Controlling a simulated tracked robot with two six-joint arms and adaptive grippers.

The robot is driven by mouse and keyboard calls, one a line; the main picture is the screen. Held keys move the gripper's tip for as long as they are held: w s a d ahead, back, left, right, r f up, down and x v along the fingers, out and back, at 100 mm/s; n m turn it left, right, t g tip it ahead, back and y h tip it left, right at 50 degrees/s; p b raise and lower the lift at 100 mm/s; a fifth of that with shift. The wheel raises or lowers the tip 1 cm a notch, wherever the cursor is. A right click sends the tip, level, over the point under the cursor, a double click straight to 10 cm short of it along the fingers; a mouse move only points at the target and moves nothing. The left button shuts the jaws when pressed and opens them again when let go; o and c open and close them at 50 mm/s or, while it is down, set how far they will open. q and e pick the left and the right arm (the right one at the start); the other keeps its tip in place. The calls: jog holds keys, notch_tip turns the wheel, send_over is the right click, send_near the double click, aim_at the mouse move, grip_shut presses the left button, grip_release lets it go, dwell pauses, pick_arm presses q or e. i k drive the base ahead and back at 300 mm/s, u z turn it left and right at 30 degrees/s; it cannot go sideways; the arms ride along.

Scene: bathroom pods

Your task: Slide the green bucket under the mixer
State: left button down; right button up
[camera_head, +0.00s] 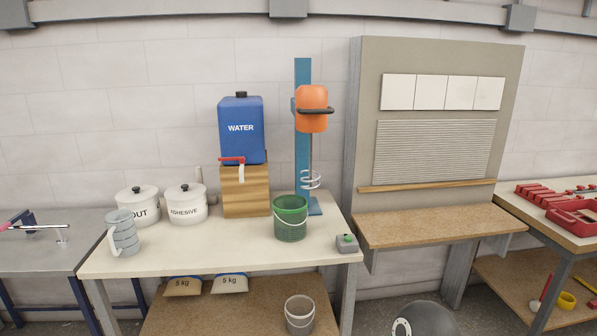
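The green bucket (290,219) stands upright on the pale worktop, near its front right part, with its wire handle hanging at the front. The mixer is an orange motor head (312,110) on a blue upright stand (303,75). Its spiral whisk (311,180) hangs behind the bucket and slightly to its right, above the stand's foot. The whisk appears outside the bucket. The bucket partly hides the foot of the stand. Neither of my grippers shows in this view.
A blue water can (241,130) on a wooden block (246,190), two white pots and a measuring jug (123,233) stand left. A grey bucket (299,314) is on the lower shelf.

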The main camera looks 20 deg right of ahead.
aim_at(289, 211)
jog(key=z, duration=0.1)
jog(key=i, duration=1)
jog(key=u, duration=0.1)
